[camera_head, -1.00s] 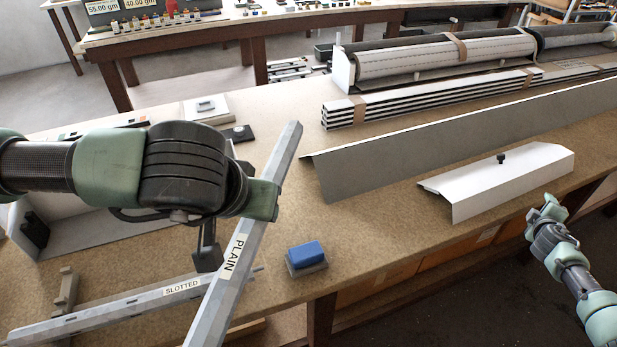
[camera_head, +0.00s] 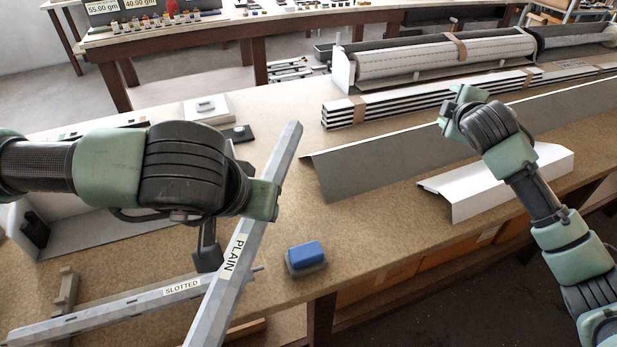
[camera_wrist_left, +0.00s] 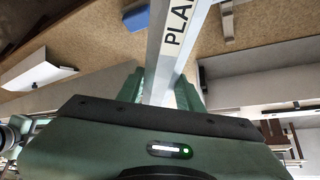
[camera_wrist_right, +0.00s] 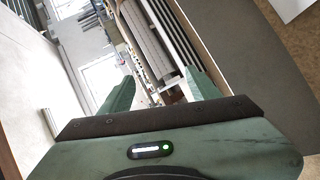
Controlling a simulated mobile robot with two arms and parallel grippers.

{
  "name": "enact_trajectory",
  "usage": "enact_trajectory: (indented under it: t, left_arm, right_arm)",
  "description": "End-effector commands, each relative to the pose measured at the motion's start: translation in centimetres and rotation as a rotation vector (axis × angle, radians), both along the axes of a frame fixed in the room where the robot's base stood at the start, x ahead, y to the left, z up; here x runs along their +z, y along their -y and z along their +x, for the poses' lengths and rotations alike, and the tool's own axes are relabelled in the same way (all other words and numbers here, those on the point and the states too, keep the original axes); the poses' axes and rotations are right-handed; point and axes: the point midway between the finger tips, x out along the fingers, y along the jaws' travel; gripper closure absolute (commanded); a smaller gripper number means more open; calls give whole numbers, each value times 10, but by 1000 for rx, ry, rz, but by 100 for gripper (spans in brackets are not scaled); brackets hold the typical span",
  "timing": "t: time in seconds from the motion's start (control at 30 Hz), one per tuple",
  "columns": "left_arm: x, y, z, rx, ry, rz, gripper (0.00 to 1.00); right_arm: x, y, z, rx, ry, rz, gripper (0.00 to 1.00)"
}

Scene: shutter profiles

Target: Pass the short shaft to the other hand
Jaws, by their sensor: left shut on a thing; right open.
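A long grey angular shaft labelled PLAIN (camera_head: 220,285) is held slanting over the bench, its upper end pointing away to the right. My left gripper (camera_head: 263,200) is shut on it near its upper part. The left wrist view shows the shaft (camera_wrist_left: 165,60) between the fingers. A second shaft labelled SLOTTED (camera_head: 120,308) lies on low supports at the lower left, partly behind the PLAIN one. I cannot tell from the labels which is called short. My right gripper (camera_head: 458,105) is open and empty, raised above the long grey profile, well right of the held shaft.
A blue block (camera_head: 306,254) sits near the bench's front edge. A long grey angled profile (camera_head: 370,160) and a shorter white one (camera_head: 470,190) lie at the right. Stacked slats (camera_head: 420,98) and a roller lie behind. Bare bench shows between the held shaft and the profiles.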

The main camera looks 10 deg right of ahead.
Motion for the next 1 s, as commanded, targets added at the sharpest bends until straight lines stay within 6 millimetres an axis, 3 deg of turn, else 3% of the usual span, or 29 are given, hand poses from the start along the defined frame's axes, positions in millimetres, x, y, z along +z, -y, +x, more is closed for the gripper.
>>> enact_trajectory:
  t: [0.03,0.1,0.27,0.5,0.63,0.8,1.0]
  left_arm:
    - [1,0,0,0,2,-1,100]
    - [1,0,0,0,2,-1,100]
    - [1,0,0,0,2,-1,100]
    - [1,0,0,0,2,-1,100]
    - [1,0,0,0,2,-1,100]
    - [1,0,0,0,2,-1,100]
    - [1,0,0,0,2,-1,100]
  right_arm:
    - [7,-32,-3,64,-17,6,38]
    - [13,-73,-10,154,-50,5,38]
    - [28,-163,-40,381,-123,-32,38]
    - [48,-281,-118,772,-203,-184,38]
    - [54,-326,-170,980,-228,-313,38]
    - [55,-358,-226,1187,-240,-475,38]
    - [52,-370,-255,1291,-244,-571,38]
